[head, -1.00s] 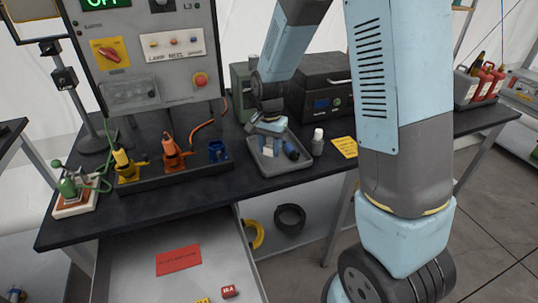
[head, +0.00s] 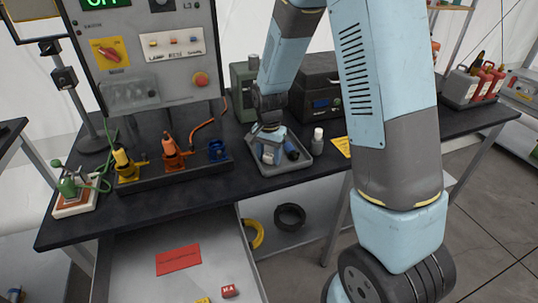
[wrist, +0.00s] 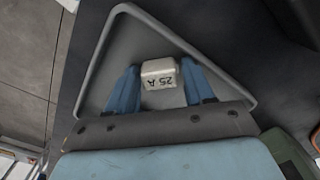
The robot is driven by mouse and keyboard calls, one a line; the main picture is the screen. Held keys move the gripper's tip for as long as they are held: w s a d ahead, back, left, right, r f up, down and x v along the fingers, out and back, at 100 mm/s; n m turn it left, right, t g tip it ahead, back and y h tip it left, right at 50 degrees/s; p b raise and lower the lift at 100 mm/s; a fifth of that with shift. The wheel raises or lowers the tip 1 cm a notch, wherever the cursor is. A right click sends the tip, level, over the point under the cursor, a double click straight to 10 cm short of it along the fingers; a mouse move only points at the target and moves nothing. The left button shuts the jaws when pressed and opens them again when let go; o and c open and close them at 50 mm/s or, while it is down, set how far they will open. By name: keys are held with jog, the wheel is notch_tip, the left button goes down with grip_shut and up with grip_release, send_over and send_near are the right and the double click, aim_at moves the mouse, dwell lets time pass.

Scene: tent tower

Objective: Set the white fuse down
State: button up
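The white fuse (wrist: 159,74), a small block marked "25 A", is between the two blue fingers of my gripper (wrist: 159,84) in the wrist view. The fingers lie against its two sides, and I see no clear gap. In the head view my gripper (head: 268,150) points down into the grey tray (head: 264,173) on the dark bench, with the white fuse (head: 268,154) low between its fingers. I cannot tell whether the fuse touches the tray floor. The tray (wrist: 96,62) is bare around the fuse in the wrist view; its near part is hidden by my gripper.
A white-capped bottle (head: 317,138) stands just right of the tray. A rack with yellow, orange and blue holders (head: 190,172) is to the left. A dark case (head: 318,90) stands behind.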

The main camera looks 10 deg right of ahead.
aim_at(269, 154)
jog(key=shift+r, duration=0.1)
notch_tip(269, 154, up, 11)
jog(key=s+d+r+n+t, duration=0.1)
jog(key=s+d+r+n, duration=0.1)
jog(key=s+d+r, duration=0.3)
jog(key=s+d+r+n+t, duration=0.15)
jog(key=s+r, duration=0.25)
jog(key=r, duration=0.4)
jog(key=s+d+r+n+t, duration=0.1)
jog(key=s+d+r, duration=0.1)
jog(key=s, duration=0.5)
jog(key=s+d+r+n+t, duration=0.2)
jog(key=s+d+r, duration=0.1)
jog(key=s, duration=0.4)
jog(key=shift+s+d+r, duration=0.35)
jog(key=shift+s+d, duration=0.05)
jog(key=shift+d, duration=0.2)
jog(key=shift+c, duration=0.3)
jog(key=shift+c, duration=0.6)
jog(key=shift+s, duration=0.1)
